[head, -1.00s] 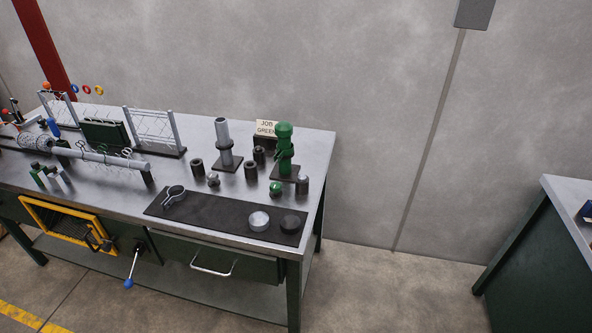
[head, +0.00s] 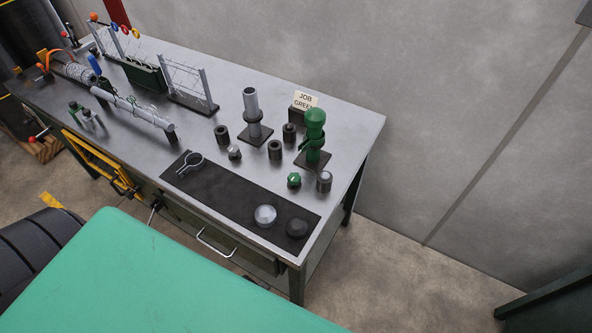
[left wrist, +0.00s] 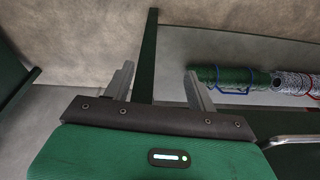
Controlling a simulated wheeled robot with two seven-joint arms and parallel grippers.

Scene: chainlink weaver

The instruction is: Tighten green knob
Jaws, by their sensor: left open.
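A small green knob (head: 294,180) sits on the bench top, just behind the black mat. Behind it a green post with a rounded cap and a collar (head: 315,135) stands upright on a dark base plate. A similar grey post (head: 252,115) stands to its left, and a grey knob (head: 234,153) lies in front of that one. A "JOB GREEN" card (head: 306,99) stands behind the green post. My left gripper (left wrist: 160,85) is open with nothing between its fingers in the left wrist view, away from the green knob. My right gripper is not in view.
The steel workbench (head: 352,125) carries several dark cylinders, a black mat (head: 230,192) with a ring clamp and two discs, and wire racks. The left wrist view shows a bench leg (left wrist: 147,60) beyond the fingers and mesh rolls (left wrist: 235,78) on a shelf at right.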

